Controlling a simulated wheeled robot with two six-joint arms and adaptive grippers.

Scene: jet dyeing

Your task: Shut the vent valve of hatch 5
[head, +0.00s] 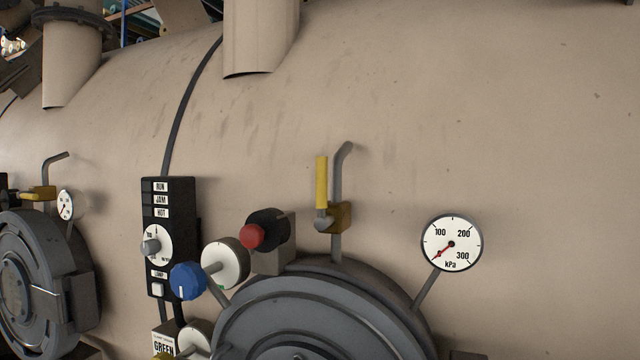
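A vent valve with a brass body (341,217) sits on a thin grey pipe above the round grey hatch (300,315) at the lower middle. Its yellow lever (321,182) points straight up, alongside the pipe. The pipe's top bends to the right. No hatch number is readable, so I cannot tell whether this is hatch 5. A second hatch (35,280) at the left edge has a similar valve (42,193); its yellow lever lies crosswise to its pipe. Neither of my grippers is in view.
A kPa gauge (451,243) stands right of the valve, its needle at the low end. Left of the valve are a red button (252,236), a blue knob (188,280) and a black control panel (170,215). The beige vessel wall (540,130) is bare at right.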

